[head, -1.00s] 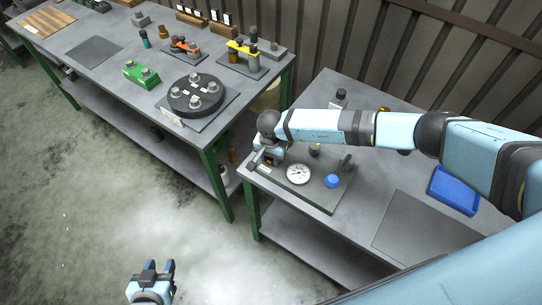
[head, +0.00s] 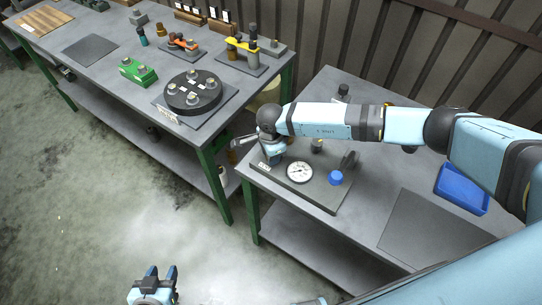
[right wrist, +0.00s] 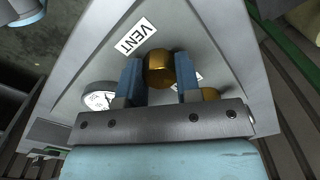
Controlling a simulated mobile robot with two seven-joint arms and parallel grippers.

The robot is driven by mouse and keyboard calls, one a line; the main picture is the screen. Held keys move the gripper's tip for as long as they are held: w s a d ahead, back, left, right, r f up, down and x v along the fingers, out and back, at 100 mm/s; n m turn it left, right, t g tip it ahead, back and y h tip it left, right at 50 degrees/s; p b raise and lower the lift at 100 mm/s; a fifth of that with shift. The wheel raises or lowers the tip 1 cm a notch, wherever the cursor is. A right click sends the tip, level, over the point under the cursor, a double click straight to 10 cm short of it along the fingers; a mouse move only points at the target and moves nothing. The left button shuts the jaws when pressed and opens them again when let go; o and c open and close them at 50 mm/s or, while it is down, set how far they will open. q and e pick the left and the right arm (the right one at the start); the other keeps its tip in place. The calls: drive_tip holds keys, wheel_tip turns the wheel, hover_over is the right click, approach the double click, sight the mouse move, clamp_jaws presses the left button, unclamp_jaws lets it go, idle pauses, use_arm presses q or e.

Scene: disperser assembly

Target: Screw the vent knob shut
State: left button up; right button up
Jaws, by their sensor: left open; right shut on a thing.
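The brass vent knob (right wrist: 159,70) shows in the right wrist view beside a white label reading VENT (right wrist: 135,37). My right gripper (right wrist: 159,80) has its two blue fingers on either side of the knob and is shut on it. In the head view my right gripper (head: 271,158) is over the left end of the grey panel (head: 318,196), and the wrist hides the knob there. My left gripper (head: 156,275) is open and empty over the floor, away from both tables.
The panel also carries a round white gauge (head: 299,172), a blue knob (head: 335,177) and a dark lever (head: 349,159). A blue tray (head: 462,189) lies to the right on the table. A second table with a black round fixture (head: 193,92) stands at the left.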

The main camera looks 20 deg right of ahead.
drive_tip(key=m+b, duration=0.1)
drive_tip(key=m, duration=0.1)
drive_tip(key=shift+f+m, duration=0.1)
drive_tip(key=shift+m, duration=0.3)
drive_tip(key=m+b, duration=0.1)
drive_tip(key=m, duration=0.2)
drive_tip(key=shift+m, duration=0.3)
drive_tip(key=m+b, duration=0.1)
drive_tip(key=m, duration=0.3)
drive_tip(key=shift+m, duration=1.3)
drive_tip(key=o, duration=0.9)
wheel_tip(320, 180, up, 14)
drive_tip(key=shift+r+b, duration=0.1)
drive_tip(key=shift+b, duration=1)
